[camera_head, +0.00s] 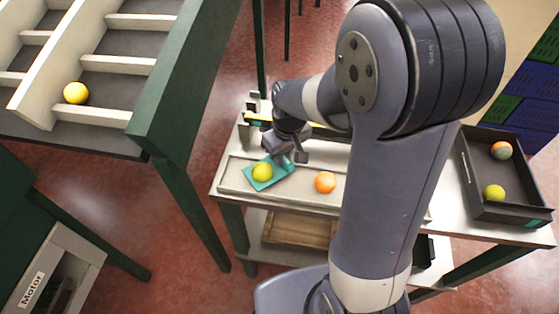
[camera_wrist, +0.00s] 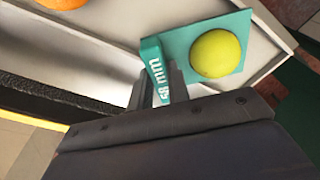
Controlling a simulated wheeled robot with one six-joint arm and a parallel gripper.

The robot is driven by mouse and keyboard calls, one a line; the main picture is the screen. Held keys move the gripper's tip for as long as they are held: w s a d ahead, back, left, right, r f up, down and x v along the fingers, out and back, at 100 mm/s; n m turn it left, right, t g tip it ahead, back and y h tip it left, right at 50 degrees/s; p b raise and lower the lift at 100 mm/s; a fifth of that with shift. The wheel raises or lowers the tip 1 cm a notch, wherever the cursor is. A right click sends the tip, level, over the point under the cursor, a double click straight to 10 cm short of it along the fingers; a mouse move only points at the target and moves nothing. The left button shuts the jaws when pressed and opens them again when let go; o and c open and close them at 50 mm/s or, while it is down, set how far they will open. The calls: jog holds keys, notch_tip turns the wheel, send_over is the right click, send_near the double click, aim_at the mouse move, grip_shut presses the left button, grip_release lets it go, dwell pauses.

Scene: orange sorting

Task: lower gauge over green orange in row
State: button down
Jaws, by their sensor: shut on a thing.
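The green orange (camera_head: 262,172) shows yellow-green in the head view, inside the opening of a teal gauge (camera_head: 281,179) at the left end of a shallow tray (camera_head: 232,183). In the wrist view the green orange (camera_wrist: 215,54) stands out through the flat teal plate of the gauge (camera_wrist: 178,42). My gripper (camera_head: 284,158) is shut on the gauge's upright handle, marked "mm" and a number; it also shows in the wrist view (camera_wrist: 168,88). I cannot tell whether the plate touches the tray floor. An orange fruit (camera_head: 325,182) lies to the right in the same tray.
A black crate (camera_head: 467,168) at the right holds an orange fruit with a greenish patch (camera_head: 501,150) and a green one (camera_head: 493,192). A sloped rack (camera_head: 118,66) at the upper left holds a yellow fruit (camera_head: 76,93). My arm hides part of the table.

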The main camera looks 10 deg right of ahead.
jog(key=shift+r+p, duration=2.8)
jog(key=shift+r, duration=1)
jog(key=shift+f, duration=0.1)
